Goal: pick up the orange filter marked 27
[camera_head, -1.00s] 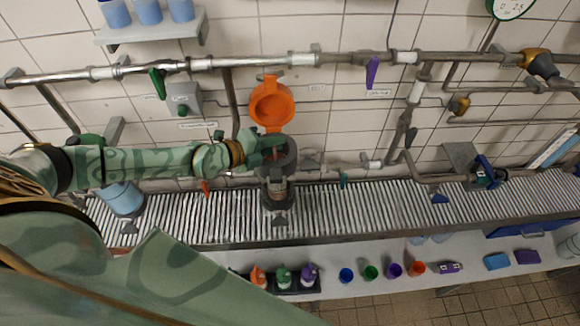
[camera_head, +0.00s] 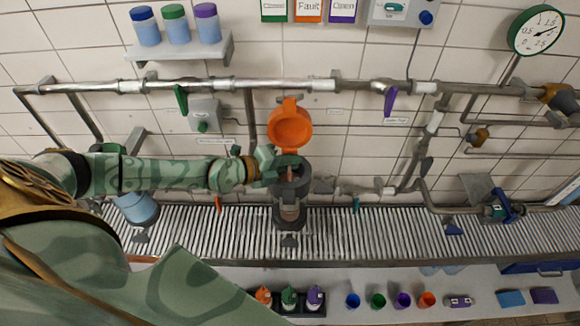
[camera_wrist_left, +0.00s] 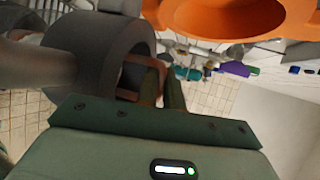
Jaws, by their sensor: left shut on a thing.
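My left gripper (camera_head: 285,165) is at the open mouth of a dark grey upright housing (camera_head: 293,190), whose orange lid (camera_head: 291,128) stands open behind it. The gripper is shut on a dull orange-brown handle-like part in the housing mouth, which looks like the orange filter (camera_head: 290,173). In the left wrist view, the two fingers (camera_wrist_left: 162,88) are close together beside this orange-brown part (camera_wrist_left: 130,78), inside the dark housing rim (camera_wrist_left: 92,60). The fingers and rim hide most of it, and no number 27 is readable. My right gripper is not in view.
A slatted grey shelf (camera_head: 400,228) runs below the wall pipes (camera_head: 250,85). A black holder (camera_head: 289,311) with orange, green and purple-topped items stands on the lower white bench, beside several coloured cups. A blue container (camera_head: 138,208) stands under my left arm.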

